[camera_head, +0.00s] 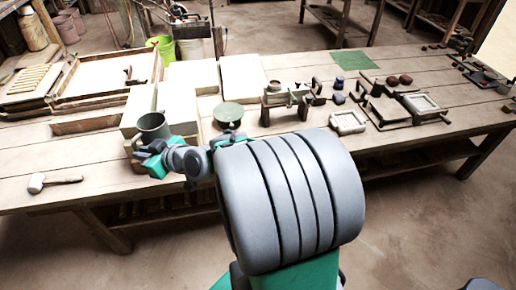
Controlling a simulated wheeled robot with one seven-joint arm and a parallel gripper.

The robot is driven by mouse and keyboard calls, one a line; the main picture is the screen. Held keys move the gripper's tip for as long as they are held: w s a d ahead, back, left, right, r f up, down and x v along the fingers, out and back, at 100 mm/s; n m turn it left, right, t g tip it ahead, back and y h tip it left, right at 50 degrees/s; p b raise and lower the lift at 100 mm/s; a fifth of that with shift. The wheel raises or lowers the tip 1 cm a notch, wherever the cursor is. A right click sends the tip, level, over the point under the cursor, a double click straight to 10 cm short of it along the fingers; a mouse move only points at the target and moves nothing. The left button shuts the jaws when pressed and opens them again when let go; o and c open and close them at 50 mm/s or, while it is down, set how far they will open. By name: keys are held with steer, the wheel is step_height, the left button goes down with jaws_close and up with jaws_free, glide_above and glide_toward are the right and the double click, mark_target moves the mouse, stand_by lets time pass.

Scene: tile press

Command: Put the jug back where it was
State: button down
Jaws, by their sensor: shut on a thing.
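The jug (152,126) is a grey, open-topped vessel, and it is upright at the left of the wooden table. My gripper (148,147) is shut on the jug low on its near side, with my grey and green wrist just to the right. The jug's lower part is partly hidden by the gripper. I cannot tell whether its base touches the surface below.
Pale blocks (178,103) stand close behind and right of the jug. A dark green round-topped stand (228,112) is farther right. A mallet (54,181) lies at the front left. A metal press (287,96) and a green cloth (353,60) are right of centre.

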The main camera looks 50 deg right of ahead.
steer(key=s+d+f+m+h+b, duration=0.2)
steer(key=s+d+f+b, duration=0.15)
steer(key=d+b, duration=0.35)
steer(key=s+d+f+m+h+b, duration=0.25)
steer(key=s+d+b, duration=0.2)
steer(key=d, duration=0.45)
steer(key=s+d+f+m+h+b, duration=0.1)
steer(key=s+d+f+h+b, duration=0.2)
steer(key=d+b, duration=0.45)
steer(key=shift+y, duration=0.45)
steer(key=w+d+f, duration=0.2)
steer(key=w+f, duration=0.1)
steer(key=w+d+f, duration=0.3)
steer(key=w+f, duration=0.1)
steer(key=w+d+f+b, duration=0.1)
steer(key=w+d+f, duration=0.2)
steer(key=w, duration=0.1)
steer(key=shift+w+f, duration=0.2)
steer(key=shift+f, duration=0.15)
step_height(320, 180, down, 3)
steer(key=shift+w+d+f+b, duration=0.1)
steer(key=shift+f+b, duration=0.05)
steer(key=shift+b, duration=0.15)
steer(key=c, duration=1.9)
jaws_free()
steer(key=shift+f, duration=0.1)
steer(key=shift+c, duration=0.2)
steer(key=o, duration=0.5)
steer(key=shift+c, duration=0.2)
